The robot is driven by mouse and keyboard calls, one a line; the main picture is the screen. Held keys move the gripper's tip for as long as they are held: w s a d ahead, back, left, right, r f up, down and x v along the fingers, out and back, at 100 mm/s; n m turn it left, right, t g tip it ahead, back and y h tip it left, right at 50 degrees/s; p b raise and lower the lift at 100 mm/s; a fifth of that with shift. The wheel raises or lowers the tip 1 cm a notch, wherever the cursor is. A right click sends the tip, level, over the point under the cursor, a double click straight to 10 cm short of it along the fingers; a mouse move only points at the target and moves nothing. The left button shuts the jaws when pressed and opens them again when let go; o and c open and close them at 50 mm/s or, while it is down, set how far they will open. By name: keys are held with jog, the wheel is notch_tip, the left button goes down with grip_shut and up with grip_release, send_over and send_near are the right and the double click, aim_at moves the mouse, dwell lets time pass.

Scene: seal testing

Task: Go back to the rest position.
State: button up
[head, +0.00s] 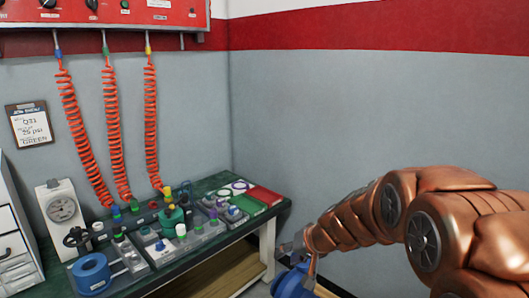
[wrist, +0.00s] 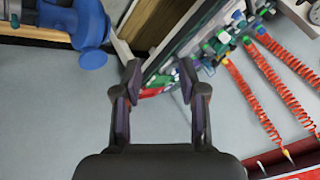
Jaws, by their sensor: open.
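My gripper (wrist: 160,80) is open and empty in the wrist view, its two dark fingers apart with the wall and part of the workbench behind them. In the head view my copper-coloured arm reaches in from the right, and its far end is beside the right end of the workbench (head: 262,228). The fingers are not clear in the head view. A blue object (head: 290,283) shows low beside the arm's end, partly hidden by it. A blue rounded object also shows at the upper left of the wrist view (wrist: 88,22).
The bench top carries trays of fittings (head: 165,245), a blue tape roll (head: 91,274) and a gauge (head: 62,209). Orange coiled hoses (head: 112,130) hang from a red panel (head: 110,14) to the bench. A clipboard (head: 30,124) is on the wall. The wall right of the bench is bare.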

jog(key=s+d+f+n+g+h, duration=0.15)
jog(key=s+g, duration=0.35)
jog(key=s, duration=1.5)
jog(key=s+d+g+h, duration=0.2)
jog(key=s+d, duration=0.3)
jog(key=s, duration=0.5)
jog(key=s+d+g+h, duration=0.2)
jog(key=s+d, duration=0.4)
jog(key=s, duration=0.4)
notch_tip(320, 180, up, 15)
jog(key=w+t+p, duration=0.1)
jog(key=p, duration=1.3)
jog(key=shift+w+a+m, duration=0.3)
jog(key=shift+a+m, duration=0.05)
jog(key=shift+d, duration=0.1)
